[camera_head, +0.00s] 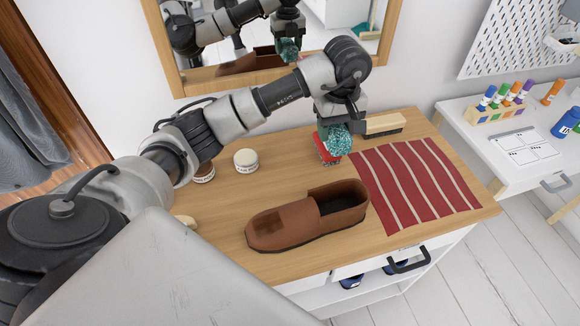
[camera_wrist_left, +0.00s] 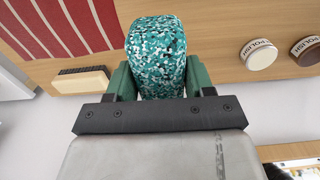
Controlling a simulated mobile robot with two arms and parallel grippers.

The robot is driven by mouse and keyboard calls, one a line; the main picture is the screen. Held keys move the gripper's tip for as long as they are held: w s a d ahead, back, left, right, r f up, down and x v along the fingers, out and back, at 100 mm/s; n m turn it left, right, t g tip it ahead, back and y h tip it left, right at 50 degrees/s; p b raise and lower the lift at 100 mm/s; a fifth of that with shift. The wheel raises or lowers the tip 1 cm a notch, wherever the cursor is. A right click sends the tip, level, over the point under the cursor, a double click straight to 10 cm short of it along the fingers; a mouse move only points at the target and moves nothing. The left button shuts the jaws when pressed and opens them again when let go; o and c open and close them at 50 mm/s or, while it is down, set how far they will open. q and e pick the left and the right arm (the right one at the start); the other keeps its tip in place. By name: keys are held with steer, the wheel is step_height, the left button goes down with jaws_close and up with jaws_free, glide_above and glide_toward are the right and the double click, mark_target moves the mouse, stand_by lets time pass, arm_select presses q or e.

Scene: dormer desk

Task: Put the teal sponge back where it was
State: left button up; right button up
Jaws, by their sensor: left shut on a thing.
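My left gripper (camera_head: 338,128) is shut on the teal speckled sponge (camera_head: 338,146) over the back of the wooden desk. In the left wrist view the sponge (camera_wrist_left: 156,48) sits between the two green fingers of the gripper (camera_wrist_left: 158,82). A small red thing (camera_head: 325,152) shows at the sponge's left side in the head view, partly hidden; I cannot tell whether they touch. The gap between the sponge and the desk is hard to judge. My right gripper is not in view.
A brown shoe (camera_head: 300,222) lies in front of the sponge. A red striped cloth (camera_head: 418,180) lies to the right, with a wooden brush (camera_head: 384,125) behind it. Polish tins (camera_head: 246,160) stand to the left. A mirror (camera_head: 280,50) is on the wall behind.

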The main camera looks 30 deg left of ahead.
arm_select(q)
steer(key=a+f, duration=0.2)
steer(key=a, duration=0.1)
steer(key=s+a+f+p, duration=0.1)
steer(key=a+f, duration=0.1)
steer(key=a, duration=0.2)
steer(key=a+f+p, duration=0.1)
steer(key=a+f, duration=0.2)
steer(key=a, duration=0.1)
steer(key=shift+s+a, duration=0.2)
steer(key=shift+s, duration=0.05)
steer(key=shift+a+f, duration=0.15)
steer(key=shift+f, duration=0.05)
step_height(320, 180, down, 3)
steer(key=shift+f+p, duration=0.2)
steer(key=shift+p, duration=0.4)
steer(key=shift+f, duration=0.2)
steer(key=shift+f, duration=0.2)
steer(key=o, duration=0.8)
